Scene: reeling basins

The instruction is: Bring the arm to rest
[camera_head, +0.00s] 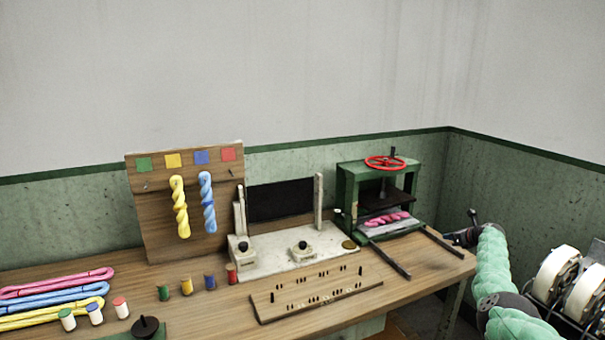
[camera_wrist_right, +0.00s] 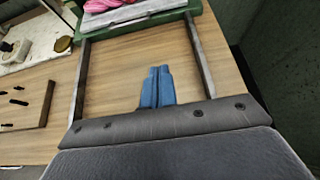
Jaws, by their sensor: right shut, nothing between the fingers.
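My right arm (camera_head: 494,262), in a pale green sleeve, comes in from the lower right in the head view. It reaches beside the right end of the table, with its dark wrist and right gripper (camera_head: 459,237) near the press rails. In the right wrist view, the blue fingertips (camera_wrist_right: 157,72) are together and empty, seen over bare wood between two dark rails. How high they are above the table is hard to tell. My left gripper is not in view.
The green press (camera_head: 347,190) with a red handwheel (camera_head: 385,162) holds a pink skein (camera_head: 388,219). Its dark rails (camera_head: 390,262) stick out towards me. White reels (camera_head: 556,275) stand far right.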

